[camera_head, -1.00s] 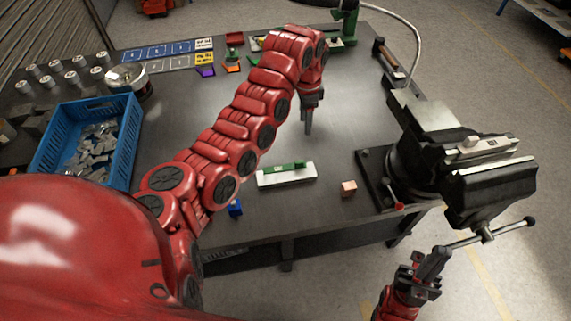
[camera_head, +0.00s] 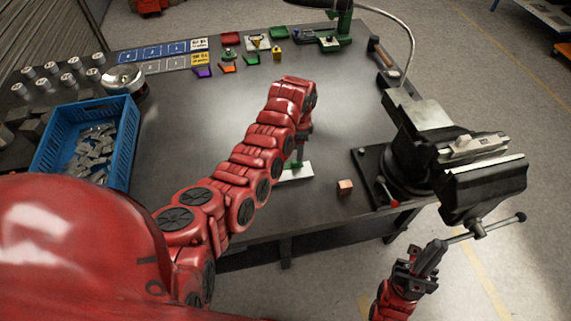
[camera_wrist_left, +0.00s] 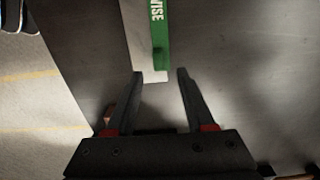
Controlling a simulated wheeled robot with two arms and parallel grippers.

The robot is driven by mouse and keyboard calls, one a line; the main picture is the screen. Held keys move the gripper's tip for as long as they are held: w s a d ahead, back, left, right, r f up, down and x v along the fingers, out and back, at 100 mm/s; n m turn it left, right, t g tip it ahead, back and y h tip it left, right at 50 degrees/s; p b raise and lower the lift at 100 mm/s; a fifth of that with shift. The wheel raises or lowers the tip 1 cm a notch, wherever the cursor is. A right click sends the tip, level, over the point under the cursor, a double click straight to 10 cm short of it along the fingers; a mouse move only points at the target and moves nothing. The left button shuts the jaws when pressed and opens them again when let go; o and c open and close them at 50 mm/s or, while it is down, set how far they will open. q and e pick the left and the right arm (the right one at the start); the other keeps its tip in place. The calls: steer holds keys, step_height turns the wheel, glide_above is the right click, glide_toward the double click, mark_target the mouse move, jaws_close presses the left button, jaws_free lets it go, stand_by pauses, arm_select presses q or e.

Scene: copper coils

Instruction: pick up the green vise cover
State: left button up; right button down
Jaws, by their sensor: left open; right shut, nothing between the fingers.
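The green vise cover (camera_wrist_left: 160,35) is a narrow green strip with white "VISE" lettering, lying along a white block (camera_wrist_left: 141,38) in the left wrist view. In the head view my left arm hides most of it, and the white block (camera_head: 300,173) shows only in part. My left gripper (camera_wrist_left: 160,73) is open and empty, with its fingertips beside the near end of the cover, one to each side in the picture. I cannot tell its height above the cover. My right gripper (camera_head: 436,250) is shut and empty beside the vise handle.
The black vise (camera_head: 440,160) stands at the table's right edge, its handle (camera_head: 490,228) jutting out. A small copper-coloured cube (camera_head: 345,187) lies right of the white block. A blue crate (camera_head: 125,150) of metal parts is at left. The table's middle is clear.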

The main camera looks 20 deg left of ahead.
arm_select(q)
steer(key=f, duration=0.1)
steer(key=f+p, duration=0.1)
steer(key=f, duration=0.1)
steer(key=shift+s, duration=0.25)
steer(key=shift+w+f+p, duration=0.1)
steer(key=shift+f+p, duration=0.2)
steer(key=shift+f, duration=0.55)
jaws_close()
